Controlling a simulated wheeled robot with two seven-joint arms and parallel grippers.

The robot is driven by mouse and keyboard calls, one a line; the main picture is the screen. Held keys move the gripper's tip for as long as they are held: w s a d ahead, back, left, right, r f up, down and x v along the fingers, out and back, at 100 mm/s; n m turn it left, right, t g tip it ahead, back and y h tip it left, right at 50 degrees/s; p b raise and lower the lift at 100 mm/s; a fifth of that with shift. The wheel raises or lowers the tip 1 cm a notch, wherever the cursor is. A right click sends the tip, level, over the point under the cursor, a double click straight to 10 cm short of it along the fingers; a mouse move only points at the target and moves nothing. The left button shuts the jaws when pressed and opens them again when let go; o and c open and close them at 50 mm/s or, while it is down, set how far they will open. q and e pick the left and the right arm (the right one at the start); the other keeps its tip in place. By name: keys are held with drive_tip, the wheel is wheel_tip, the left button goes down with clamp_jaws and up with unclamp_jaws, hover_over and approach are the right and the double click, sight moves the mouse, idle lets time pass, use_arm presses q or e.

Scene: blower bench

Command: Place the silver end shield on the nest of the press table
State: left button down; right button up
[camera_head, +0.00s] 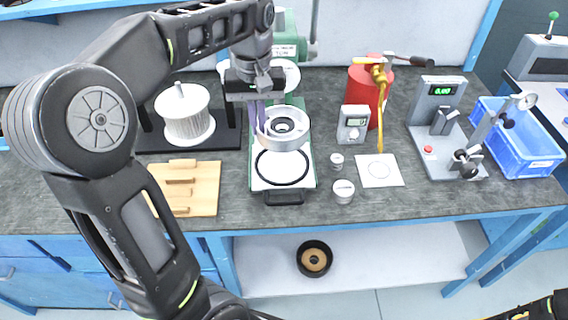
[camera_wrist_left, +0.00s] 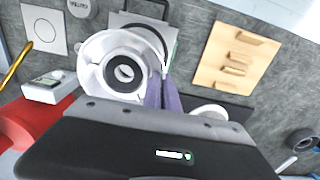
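The silver end shield (camera_head: 283,135), a round cup with a dark-ringed bore, hangs from my left gripper (camera_head: 259,122). The purple fingers are closed on its left rim; they also show in the left wrist view (camera_wrist_left: 164,95) beside the shield (camera_wrist_left: 108,68). The press table (camera_head: 256,180) is a white plate with a green edge and a black front handle. Its nest, a black ring (camera_head: 283,181), lies in front of and below the shield in the head view. The shield appears raised above the plate and hides the ring's far part. My right gripper is not visible.
A green press (camera_head: 289,48) stands behind. To the left are a wire spool (camera_head: 186,118) and a wooden rack (camera_head: 205,185). To the right are small weights (camera_head: 343,191), a white card (camera_head: 380,171), a meter (camera_head: 353,124) and a red cylinder (camera_head: 358,88).

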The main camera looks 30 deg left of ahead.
use_arm(q)
drive_tip(key=shift+f, duration=0.1)
hover_over(261, 165)
drive_tip(key=shift+f, duration=3.05)
drive_tip(key=shift+f, duration=1.85)
drive_tip(key=shift+f, duration=0.1)
drive_tip(key=c, duration=2.1)
unclamp_jaws()
drive_tip(key=shift+f+b, duration=0.1)
drive_tip(key=shift+b, duration=0.2)
drive_tip(key=shift+c, duration=0.2)
drive_tip(key=o, duration=0.5)
drive_tip(key=shift+c, duration=0.2)
wheel_tip(261, 165, up, 12)
drive_tip(key=shift+r+p, duration=0.2)
drive_tip(key=shift+p, duration=0.25)
